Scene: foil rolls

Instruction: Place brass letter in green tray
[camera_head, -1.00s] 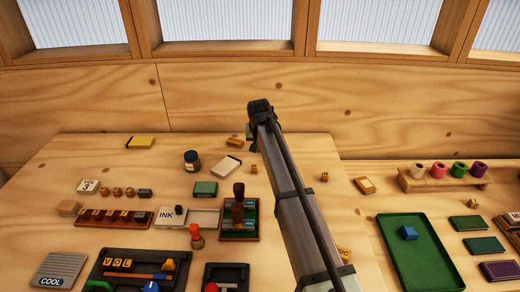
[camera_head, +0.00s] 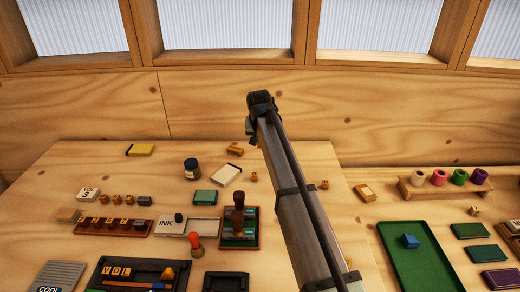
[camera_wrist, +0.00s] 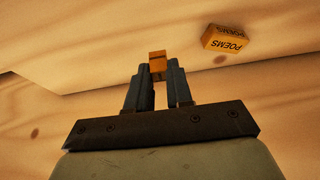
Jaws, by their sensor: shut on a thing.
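My gripper (camera_wrist: 158,88) is shut on a small brass-coloured block, the brass letter (camera_wrist: 157,62), held at the fingertips in the wrist view. Its face cannot be read. In the head view my arm hides the fingers and the letter; only the wrist end shows, over the back of the table. The green tray (camera_head: 398,262) lies at the right front, far from my gripper. A blue block (camera_head: 410,241) is in it.
A block marked POEMS (camera_wrist: 226,38) lies beyond the gripper. A wooden stand (camera_head: 446,188) with coloured foil rolls is behind the tray. A stamp (camera_head: 238,205), an ink jar (camera_head: 191,168) and letter racks (camera_head: 112,226) fill the left.

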